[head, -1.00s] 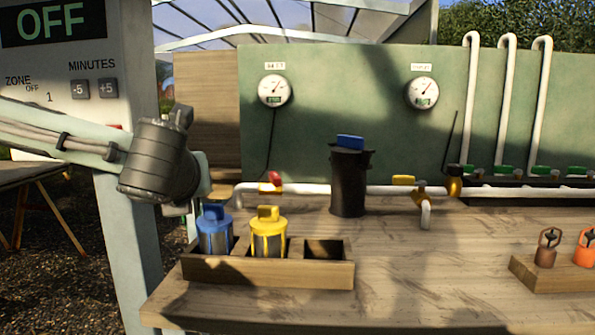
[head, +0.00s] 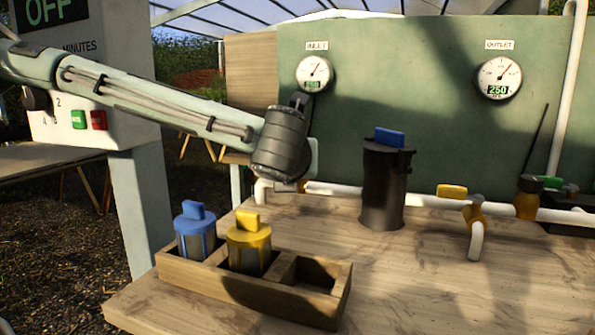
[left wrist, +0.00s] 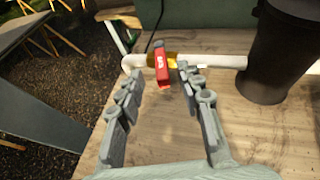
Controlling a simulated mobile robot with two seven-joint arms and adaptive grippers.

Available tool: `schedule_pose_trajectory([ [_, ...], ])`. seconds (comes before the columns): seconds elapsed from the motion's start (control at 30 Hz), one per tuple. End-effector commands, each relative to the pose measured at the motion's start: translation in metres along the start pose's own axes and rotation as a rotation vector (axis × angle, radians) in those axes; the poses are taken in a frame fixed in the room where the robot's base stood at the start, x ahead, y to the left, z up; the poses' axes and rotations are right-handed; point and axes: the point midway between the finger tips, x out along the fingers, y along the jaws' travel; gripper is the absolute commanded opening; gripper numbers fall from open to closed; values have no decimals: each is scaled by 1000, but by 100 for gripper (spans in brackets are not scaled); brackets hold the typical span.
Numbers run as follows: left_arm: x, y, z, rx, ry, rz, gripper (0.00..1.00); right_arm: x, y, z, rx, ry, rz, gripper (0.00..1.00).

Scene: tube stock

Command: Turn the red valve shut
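The red valve handle (left wrist: 162,68) shows in the left wrist view, on a brass fitting in the white pipe (left wrist: 215,61). It stands between and just beyond the fingertips of my left gripper (left wrist: 160,82), which is open with nothing between its fingers. I cannot tell whether the fingers touch the handle. In the head view my left arm hides the red valve, and the white pipe (head: 335,188) runs behind it along the bench. The left gripper's fingers are hidden in the head view. My right gripper is in neither view.
A black canister with a blue top (head: 384,185) stands right of my left arm. A wooden box (head: 250,298) holds blue (head: 195,230) and yellow (head: 249,243) capped filters, with its right compartment empty. A yellow-handled valve (head: 452,191) is further right. The front-right bench is clear.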

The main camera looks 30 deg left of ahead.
Motion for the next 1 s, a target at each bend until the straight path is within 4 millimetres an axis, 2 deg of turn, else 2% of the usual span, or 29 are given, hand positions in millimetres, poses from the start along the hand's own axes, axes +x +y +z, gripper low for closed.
schedule_pose_trajectory([
  [0.1, 20, 1, -2, -1, 3, 2, 36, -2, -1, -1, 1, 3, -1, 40],
  [0.23, 35, 0, -1, -1, 2, 0, 36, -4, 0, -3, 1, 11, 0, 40],
  [0.4, 43, 0, 0, 0, -1, -1, 36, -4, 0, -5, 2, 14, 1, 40],
  [0.6, 43, 0, 0, 0, -1, -1, 36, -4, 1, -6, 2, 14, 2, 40],
  [0.67, 43, 0, 0, 0, -1, -1, 31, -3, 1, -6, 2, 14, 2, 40],
  [0.9, 43, 0, 0, 0, -1, -1, 1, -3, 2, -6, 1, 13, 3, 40],
  [1.0, 43, 0, 0, 0, 0, -1, 0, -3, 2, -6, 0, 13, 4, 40],
])
